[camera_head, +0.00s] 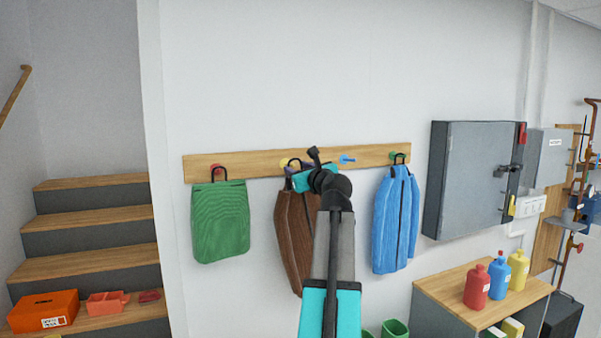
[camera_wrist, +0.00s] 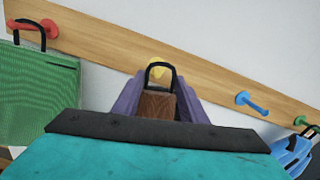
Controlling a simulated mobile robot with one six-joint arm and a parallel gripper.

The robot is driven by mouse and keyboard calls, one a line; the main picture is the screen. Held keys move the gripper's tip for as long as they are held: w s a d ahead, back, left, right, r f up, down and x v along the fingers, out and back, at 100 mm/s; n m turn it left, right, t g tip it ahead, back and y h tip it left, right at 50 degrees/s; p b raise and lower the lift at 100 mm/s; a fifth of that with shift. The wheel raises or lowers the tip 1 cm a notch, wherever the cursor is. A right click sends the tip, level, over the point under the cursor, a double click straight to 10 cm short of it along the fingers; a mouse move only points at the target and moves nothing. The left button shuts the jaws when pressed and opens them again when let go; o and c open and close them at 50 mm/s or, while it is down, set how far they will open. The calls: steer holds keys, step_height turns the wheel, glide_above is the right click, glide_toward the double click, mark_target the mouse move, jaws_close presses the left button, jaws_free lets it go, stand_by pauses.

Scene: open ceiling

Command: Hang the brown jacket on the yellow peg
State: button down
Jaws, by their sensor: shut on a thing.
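The brown jacket (camera_head: 294,238) hangs upright in front of the wall, just under the yellow peg (camera_head: 284,162). My gripper (camera_head: 296,178) is at the jacket's top, partly hidden by my own wrist. In the wrist view, my gripper's purple fingers (camera_wrist: 157,100) are shut on the top of the brown jacket (camera_wrist: 157,106). Its black loop (camera_wrist: 160,70) stands up in front of the yellow peg (camera_wrist: 155,65), overlapping it in the picture. I cannot tell whether the loop is around the peg or only in front of it.
The wooden rail (camera_head: 260,164) also has a red peg with a green bag (camera_head: 220,222), an empty blue peg (camera_head: 347,160), and a green peg with a blue jacket (camera_head: 393,220). A grey cabinet (camera_head: 470,180) juts out at right. Bottles stand on a low cupboard (camera_head: 470,300).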

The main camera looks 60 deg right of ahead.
steer(key=shift+b+x, duration=0.75)
steer(key=shift+x, duration=0.55)
steer(key=shift+w+d+f+p, duration=0.3)
steer(key=shift+w+f+p, duration=0.15)
steer(key=shift+p, duration=0.1)
steer(key=shift+f, duration=0.1)
